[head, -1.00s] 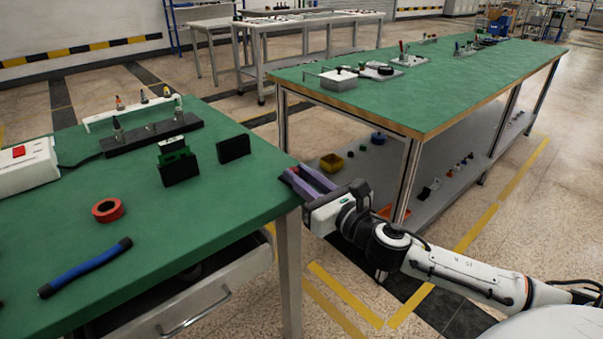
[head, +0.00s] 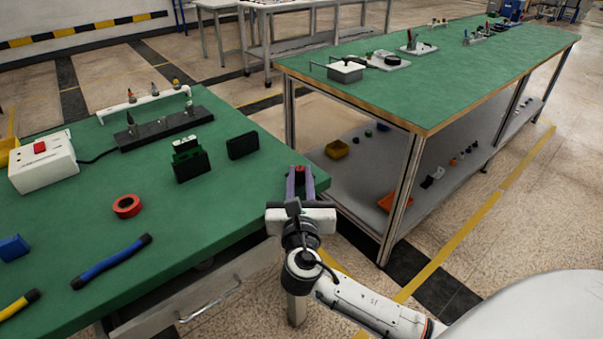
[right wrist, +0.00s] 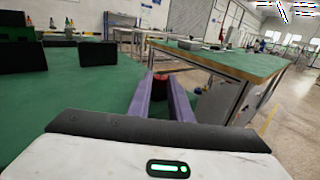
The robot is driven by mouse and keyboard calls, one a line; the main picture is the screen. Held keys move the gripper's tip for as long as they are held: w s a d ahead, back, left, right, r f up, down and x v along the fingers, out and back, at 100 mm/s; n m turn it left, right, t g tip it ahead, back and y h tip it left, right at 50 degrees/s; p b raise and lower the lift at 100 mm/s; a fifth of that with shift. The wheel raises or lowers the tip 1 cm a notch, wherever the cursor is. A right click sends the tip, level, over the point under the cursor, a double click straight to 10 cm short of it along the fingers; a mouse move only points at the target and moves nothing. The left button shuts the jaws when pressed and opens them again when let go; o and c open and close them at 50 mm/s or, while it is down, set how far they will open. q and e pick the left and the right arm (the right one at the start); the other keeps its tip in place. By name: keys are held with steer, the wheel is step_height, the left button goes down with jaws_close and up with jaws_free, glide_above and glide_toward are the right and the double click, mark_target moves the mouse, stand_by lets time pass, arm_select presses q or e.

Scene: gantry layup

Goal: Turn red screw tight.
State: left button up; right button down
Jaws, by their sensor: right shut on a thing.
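My right gripper (head: 300,180) is at the right edge of the near green table, its purple fingers pointing away from me. It is shut on a small red piece (head: 300,169), which looks like the red screw. In the right wrist view, the right gripper (right wrist: 160,85) has the red screw (right wrist: 160,77), dark with red on it, between its fingertips. The fingers hide its sides, and I cannot tell how it is seated. My left gripper is not in view.
The near green table (head: 215,228) bears a red ring (head: 127,206), dark blocks (head: 243,145), a black rack (head: 165,128), a white box with a red button (head: 42,163) and a blue-black tool (head: 110,262). A second green-topped bench (head: 450,85) stands right, across a gap.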

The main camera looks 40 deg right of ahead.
stand_by(0.4)
steer(key=c, duration=1.6)
jaws_free()
steer(key=v, duration=1)
steer(key=shift+s+a+p, duration=0.1)
steer(key=shift+a+p, duration=0.15)
steer(key=shift+p, duration=0.05)
